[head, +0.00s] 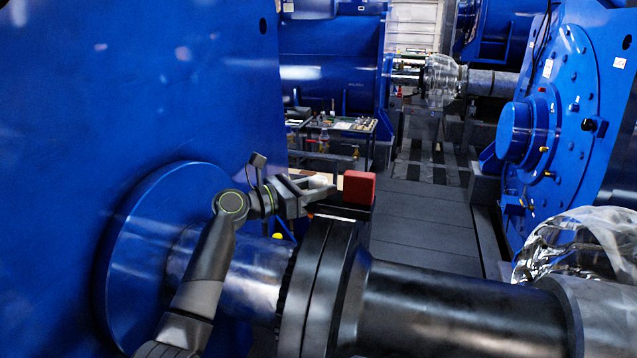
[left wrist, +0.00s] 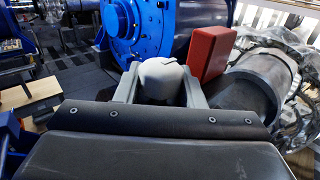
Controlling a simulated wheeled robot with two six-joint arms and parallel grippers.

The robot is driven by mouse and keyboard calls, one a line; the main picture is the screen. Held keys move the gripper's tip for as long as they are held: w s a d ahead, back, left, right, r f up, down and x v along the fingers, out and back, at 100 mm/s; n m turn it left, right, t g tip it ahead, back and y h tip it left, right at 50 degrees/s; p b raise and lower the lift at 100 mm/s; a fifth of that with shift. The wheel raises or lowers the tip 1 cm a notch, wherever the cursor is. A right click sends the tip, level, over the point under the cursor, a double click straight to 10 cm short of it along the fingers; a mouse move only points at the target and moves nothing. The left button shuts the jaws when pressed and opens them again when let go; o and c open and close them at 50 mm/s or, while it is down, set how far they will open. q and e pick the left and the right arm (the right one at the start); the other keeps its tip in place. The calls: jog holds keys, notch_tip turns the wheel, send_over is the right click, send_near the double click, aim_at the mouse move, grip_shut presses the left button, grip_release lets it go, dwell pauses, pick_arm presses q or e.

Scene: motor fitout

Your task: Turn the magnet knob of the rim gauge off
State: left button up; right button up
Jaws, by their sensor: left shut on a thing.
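The knob (left wrist: 160,80), a light grey rounded piece with a ridge, shows in the left wrist view between the two fingers. My left gripper (head: 322,190) is shut on it, one finger on each side. In the head view the knob is hidden by the gripper. A red block (head: 359,188) is just right of the fingertips, above the black coupling flange (head: 322,275); it also shows in the left wrist view (left wrist: 210,52), right of the knob. I cannot tell how the block joins the gauge. My right gripper is in neither view.
A dark shaft (head: 450,310) runs right from the flange, with clear plastic wrap (head: 580,245) behind it. A large blue housing (head: 130,120) fills the left. A cart with small parts (head: 345,125) stands behind. The grey walkway (head: 425,215) is clear.

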pick_arm(q)
jog(key=shift+r+n+t+y+p, duration=0.15)
jog(key=shift+n+t+y+p, duration=0.7)
jog(key=shift+p, duration=1.05)
jog(key=shift+r+n+t+y+p, duration=0.15)
jog(key=shift+n+t+y+p, duration=0.7)
jog(key=shift+p, duration=1.05)
jog(key=shift+f+t+p, duration=0.1)
jog(key=shift+t+p, duration=0.25)
jog(key=shift+t, duration=0.15)
jog(key=shift+f+n+t+y+p, duration=0.15)
jog(key=shift+n+t+y+p, duration=0.25)
jog(key=shift+n+t+y, duration=1.2)
jog(key=shift+n+y, duration=0.4)
jog(key=shift+y, duration=0.5)
jog(key=shift+n+t+y, duration=0.4)
jog(key=shift+n+y, duration=0.2)
jog(key=shift+y, duration=0.5)
jog(key=o, duration=1)
jog(key=shift+c, duration=0.2)
